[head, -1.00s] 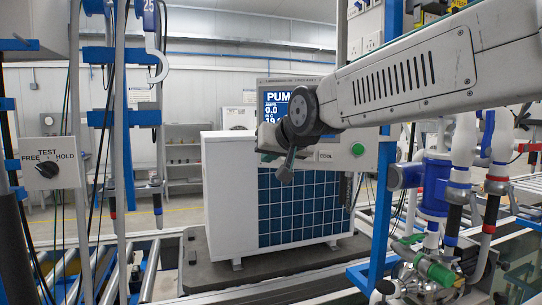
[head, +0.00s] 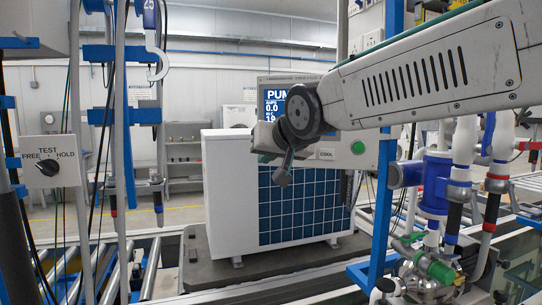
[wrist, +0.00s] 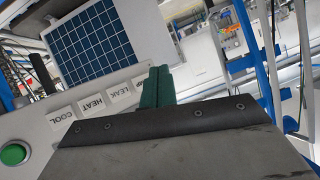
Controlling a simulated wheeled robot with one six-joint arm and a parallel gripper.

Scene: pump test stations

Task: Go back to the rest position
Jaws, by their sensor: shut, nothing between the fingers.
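My gripper (wrist: 156,88) shows in the wrist view as two green fingers pressed together with nothing between them. They point up the picture past a pale control panel with labelled keys reading COOL, HEAT and LEAK (wrist: 125,96). In the head view my arm comes in from the right, and its dark end hangs in front of the pump test panel (head: 345,145). The fingers themselves are hard to make out there. I cannot tell the exact gap between fingers and panel.
A white outdoor unit with a blue grid front (head: 228,190) stands on a dark pallet behind the panel. A blue post (head: 384,210) and pipes with valves (head: 437,185) stand close on the right. A FREE/HOLD switch box (head: 48,162) is at left.

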